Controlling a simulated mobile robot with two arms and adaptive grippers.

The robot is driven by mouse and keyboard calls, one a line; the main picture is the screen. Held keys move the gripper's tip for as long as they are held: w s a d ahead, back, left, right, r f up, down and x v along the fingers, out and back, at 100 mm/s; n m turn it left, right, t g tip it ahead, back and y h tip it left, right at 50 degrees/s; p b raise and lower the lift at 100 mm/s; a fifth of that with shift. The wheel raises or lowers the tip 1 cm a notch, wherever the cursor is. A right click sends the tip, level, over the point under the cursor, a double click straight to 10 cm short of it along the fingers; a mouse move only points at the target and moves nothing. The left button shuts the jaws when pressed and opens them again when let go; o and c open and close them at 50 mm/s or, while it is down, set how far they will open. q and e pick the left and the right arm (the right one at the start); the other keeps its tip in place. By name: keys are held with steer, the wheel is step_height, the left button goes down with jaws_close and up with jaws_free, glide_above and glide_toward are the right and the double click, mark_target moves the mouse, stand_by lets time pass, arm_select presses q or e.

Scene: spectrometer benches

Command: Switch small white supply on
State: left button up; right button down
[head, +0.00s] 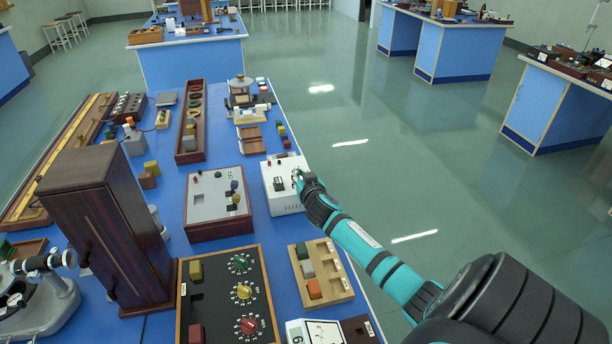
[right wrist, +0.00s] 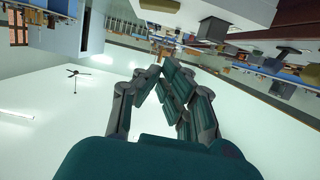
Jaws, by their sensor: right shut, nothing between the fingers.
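The small white supply (head: 286,205) is a white box near the right edge of the blue bench in the head view. It has a dark panel on its top face. My right gripper (head: 298,177) is shut and empty, with its fingertips over the supply's right part. The hand hides some of that side, and I cannot tell whether the fingertips touch it or how its switch stands. In the right wrist view the closed fingers (right wrist: 165,80) show, with a white box (right wrist: 195,10), seemingly the supply, at the top edge. My left gripper is not in view.
Left of the supply stands a grey-topped wooden box (head: 205,208). In front are a black dial panel (head: 217,290) and a wooden block tray (head: 330,285). A tall dark wooden cabinet (head: 105,230) stands at left. The floor right of the bench is clear.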

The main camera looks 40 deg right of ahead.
steer(key=v, duration=0.7)
steer(key=shift+b, duration=0.45)
steer(key=shift+d+f, duration=0.1)
steer(key=shift+f, duration=0.05)
steer(key=shift+s, duration=0.1)
